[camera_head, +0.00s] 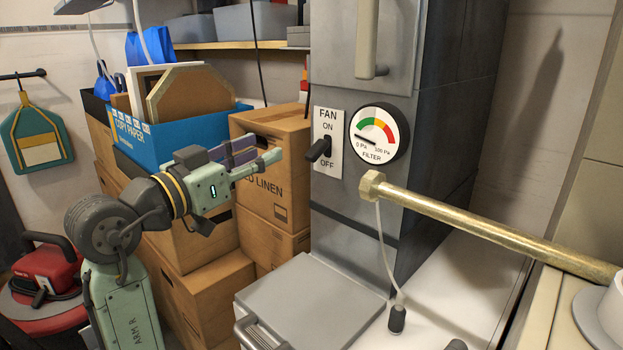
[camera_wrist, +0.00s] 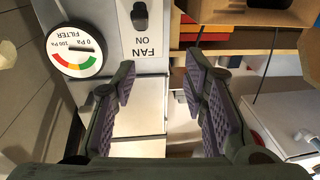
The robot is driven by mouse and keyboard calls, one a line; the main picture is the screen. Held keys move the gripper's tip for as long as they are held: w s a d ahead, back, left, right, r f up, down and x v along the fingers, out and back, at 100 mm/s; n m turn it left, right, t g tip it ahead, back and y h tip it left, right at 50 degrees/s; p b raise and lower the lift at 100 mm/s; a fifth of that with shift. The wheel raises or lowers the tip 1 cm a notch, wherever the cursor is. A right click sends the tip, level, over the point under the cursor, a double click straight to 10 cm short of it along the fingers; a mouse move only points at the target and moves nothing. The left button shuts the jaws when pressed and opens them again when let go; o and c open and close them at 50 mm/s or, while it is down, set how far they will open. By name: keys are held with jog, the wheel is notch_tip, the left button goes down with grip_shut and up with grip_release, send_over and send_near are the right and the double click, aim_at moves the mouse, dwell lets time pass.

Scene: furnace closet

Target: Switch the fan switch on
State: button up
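The fan switch (camera_head: 326,165) is a white plate marked FAN, ON at the top and OFF at the bottom, on the grey furnace cabinet. Its black lever (camera_head: 316,150) sticks out and slants down towards OFF. In the wrist view, which is upside down, the lever (camera_wrist: 139,16) shows at the top edge, beyond the fingers. My gripper (camera_head: 260,153) is to the left of the switch at about lever height, pointing towards it. Its fingers are spread with nothing between them, and they look apart from the lever. The gripper also shows open in the wrist view (camera_wrist: 160,72).
A round filter gauge (camera_head: 379,132) sits right of the switch, its needle near 0 Pa. A brass pipe (camera_head: 490,231) crosses in front of the cabinet at right. Cardboard boxes (camera_head: 275,165) stand behind my gripper. A grey box (camera_head: 310,300) lies below the switch.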

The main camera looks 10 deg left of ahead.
aim_at(310, 154)
jog(key=shift+m+g+h, duration=0.4)
jog(key=shift+g, duration=0.5)
jog(key=x, duration=0.3)
jog(key=d+f+x, duration=0.1)
jog(key=x, duration=0.3)
jog(key=s+f+x, duration=0.1)
jog(key=x, duration=0.3)
jog(key=shift+w+d+f+p, duration=0.1)
jog(key=shift+w+d+p, duration=0.15)
jog(key=shift+d+p, duration=0.1)
jog(key=shift+c, duration=0.2)
grip_shut()
